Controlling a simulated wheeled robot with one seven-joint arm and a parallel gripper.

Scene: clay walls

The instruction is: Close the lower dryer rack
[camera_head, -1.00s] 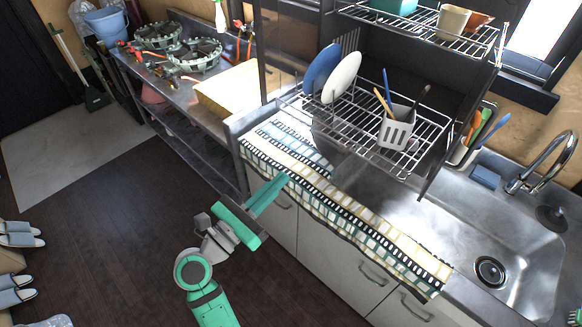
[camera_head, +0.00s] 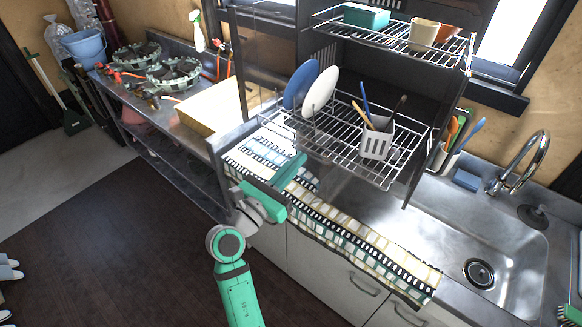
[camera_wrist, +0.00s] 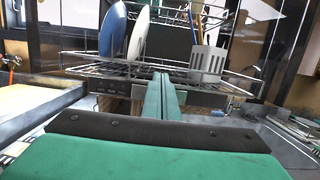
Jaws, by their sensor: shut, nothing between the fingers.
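The lower dryer rack (camera_head: 338,145) is a wire shelf pulled out from the dark cabinet above the counter. It holds a blue plate (camera_head: 301,84), a white plate (camera_head: 320,91) and a grey utensil holder (camera_head: 376,139). In the wrist view the rack's front edge (camera_wrist: 97,70) runs across just beyond my fingertips. My green gripper (camera_head: 301,159) is shut and empty, in front of the rack near its left part. In the wrist view my gripper (camera_wrist: 162,78) points at the rack; whether it touches the wire cannot be told.
The upper rack (camera_head: 385,40) carries a teal box and pots. Below lies a patterned towel (camera_head: 335,228) on the counter, with a sink (camera_head: 500,265) to the right. A yellow board (camera_head: 212,107) lies left on the metal table. The dark floor (camera_head: 110,240) is open.

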